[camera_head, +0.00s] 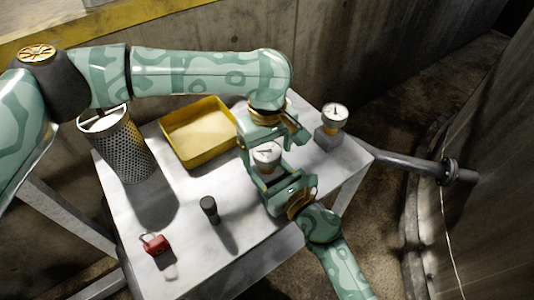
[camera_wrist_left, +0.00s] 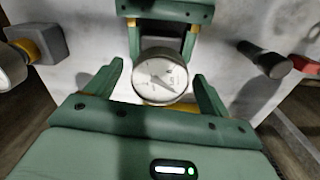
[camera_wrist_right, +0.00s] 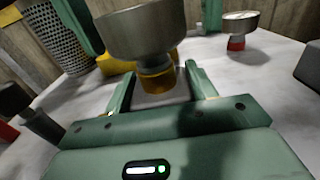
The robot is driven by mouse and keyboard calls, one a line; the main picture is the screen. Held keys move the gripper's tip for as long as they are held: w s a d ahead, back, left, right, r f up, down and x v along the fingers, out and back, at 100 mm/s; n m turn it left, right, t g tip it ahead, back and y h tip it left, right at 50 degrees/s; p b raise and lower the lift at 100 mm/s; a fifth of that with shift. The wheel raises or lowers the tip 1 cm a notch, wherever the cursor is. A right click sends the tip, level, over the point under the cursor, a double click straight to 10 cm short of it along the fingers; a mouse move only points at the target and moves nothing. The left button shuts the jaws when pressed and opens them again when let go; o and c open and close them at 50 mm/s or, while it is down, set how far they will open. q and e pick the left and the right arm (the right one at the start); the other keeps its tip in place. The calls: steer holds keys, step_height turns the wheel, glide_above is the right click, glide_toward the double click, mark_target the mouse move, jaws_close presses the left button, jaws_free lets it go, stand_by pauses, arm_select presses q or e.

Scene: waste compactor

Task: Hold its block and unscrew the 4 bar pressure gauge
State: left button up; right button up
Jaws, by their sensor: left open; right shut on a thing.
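A pressure gauge (camera_head: 267,155) with a white dial and silver case stands upright on the table. In the right wrist view its brass collar (camera_wrist_right: 157,80) shows above its block (camera_wrist_right: 160,99). I cannot read its dial marking. My right gripper (camera_head: 278,182) is shut on that block, low beside the table top. My left gripper (camera_head: 270,143) reaches down from above and is open, with a finger on either side of the gauge case. In the left wrist view the gauge (camera_wrist_left: 161,76) sits between those fingers, with gaps at both sides.
A second gauge (camera_head: 334,115) stands on a grey block at the right. A gauge with a red fitting (camera_wrist_right: 238,30) shows behind. A yellow tray (camera_head: 181,160), a perforated bin (camera_head: 126,150), a dark cylinder (camera_head: 209,208) and a red padlock (camera_head: 155,244) stand left.

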arm_select(q)
steer(key=m, duration=0.3)
steer(key=shift+m, duration=0.3)
steer(key=m, duration=0.4)
steer(key=shift+m, duration=0.3)
steer(key=m, duration=0.8)
steer(key=c, duration=1.1)
steer(key=n, duration=0.5)
steer(key=n, duration=0.5)
